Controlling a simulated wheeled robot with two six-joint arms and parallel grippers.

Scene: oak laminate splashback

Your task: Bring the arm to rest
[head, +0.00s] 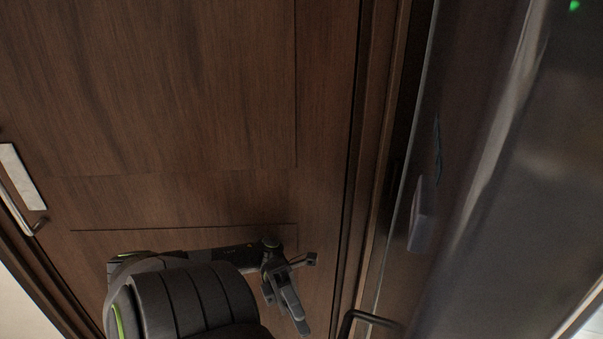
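My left arm comes in from the bottom of the head view, left of centre. My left gripper (299,295) is at the lower middle, in front of a dark brown wooden door. Its dark fingers point down and to the right, and one smaller tip sticks out to the upper right. I see nothing held in it, but its finger gap is too small and dark to judge. My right gripper is not in view.
The wooden door (170,90) fills the left, with a metal handle (22,200) at its left edge. A dark bar handle (368,318) is just right of my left gripper. A glossy dark panel (500,190) with a green light (574,5) stands at the right.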

